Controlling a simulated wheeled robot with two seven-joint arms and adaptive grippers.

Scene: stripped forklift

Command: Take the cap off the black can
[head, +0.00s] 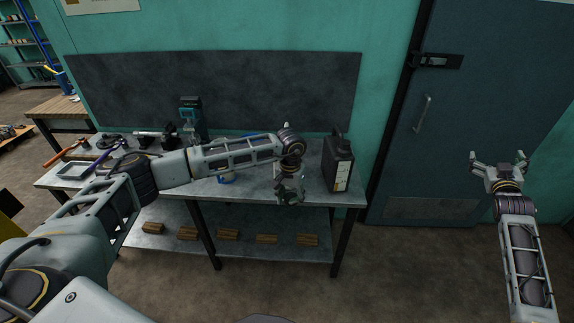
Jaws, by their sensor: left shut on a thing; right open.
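The black can (338,165) stands upright near the right end of the metal workbench, with a pale label on its right side. A dark raised part shows on its top; I cannot tell whether this is the cap or the handle. My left gripper (290,197) hangs to the left of the can at the bench's front edge, pointing down and apart from the can. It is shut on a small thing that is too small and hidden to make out. My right gripper (498,160) is open and empty, raised at the far right in front of the door.
The workbench (352,198) holds tools, a grey tray (75,171) and a blue-black device (191,115) on the left. Several wooden blocks lie on its lower shelf (200,250). A dark door (465,100) stands right of the bench. The floor in front is clear.

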